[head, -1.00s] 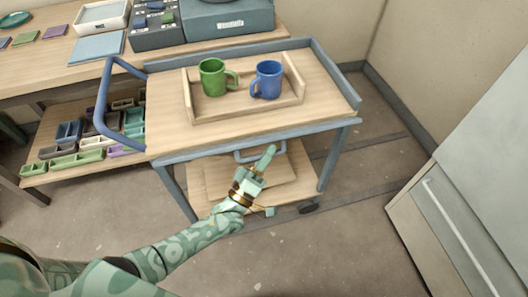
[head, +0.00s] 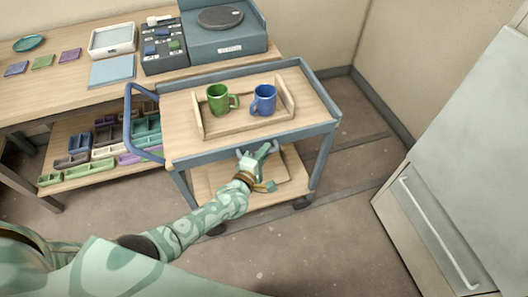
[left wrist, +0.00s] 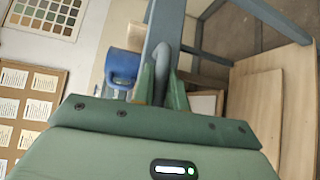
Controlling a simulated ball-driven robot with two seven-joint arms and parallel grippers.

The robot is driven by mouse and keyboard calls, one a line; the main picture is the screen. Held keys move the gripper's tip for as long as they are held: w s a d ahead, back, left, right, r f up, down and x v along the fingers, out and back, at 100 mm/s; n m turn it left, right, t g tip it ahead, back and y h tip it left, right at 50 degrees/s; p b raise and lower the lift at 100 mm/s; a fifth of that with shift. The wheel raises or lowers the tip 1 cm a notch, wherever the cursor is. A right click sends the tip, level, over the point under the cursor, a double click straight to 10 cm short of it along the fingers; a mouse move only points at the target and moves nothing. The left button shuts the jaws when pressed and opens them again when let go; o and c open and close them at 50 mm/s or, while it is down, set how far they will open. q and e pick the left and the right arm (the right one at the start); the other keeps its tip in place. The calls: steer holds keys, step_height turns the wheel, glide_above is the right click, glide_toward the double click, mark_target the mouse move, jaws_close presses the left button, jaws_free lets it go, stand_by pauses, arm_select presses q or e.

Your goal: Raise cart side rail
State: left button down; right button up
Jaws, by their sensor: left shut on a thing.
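The cart (head: 180,125) stands ahead, its wooden top edged with blue-grey metal. Its side rail (head: 281,146) is a blue-grey loop at the near side, low, just under the top's front edge. My left gripper (head: 258,158) is at this rail and shut on it. In the left wrist view the rail (left wrist: 161,70) passes between the two green fingers (left wrist: 162,88). The fingers hide part of the rail in the head view. My right gripper is not in view.
A wooden tray (head: 203,123) on the cart holds a green mug (head: 218,99) and a blue mug (head: 263,100). A workbench (head: 60,90) with bins below stands left. A white cabinet (head: 450,170) stands right. Floor between is clear.

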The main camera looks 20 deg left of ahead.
arm_select(q)
steer(key=shift+a+g+p, duration=0.1)
steer(key=shift+g+p, duration=0.2)
stand_by(0.4)
steer(key=c, duration=1.7)
jaws_free()
steer(key=shift+w, duration=0.1)
steer(key=shift+s+a+r+p, duration=0.15)
steer(key=shift+s+p, duration=0.15)
steer(key=shift+s, duration=0.15)
steer(key=p+v, duration=0.4)
steer(key=v, duration=1.1)
steer(key=shift+s, duration=0.2)
steer(key=shift+a, duration=0.1)
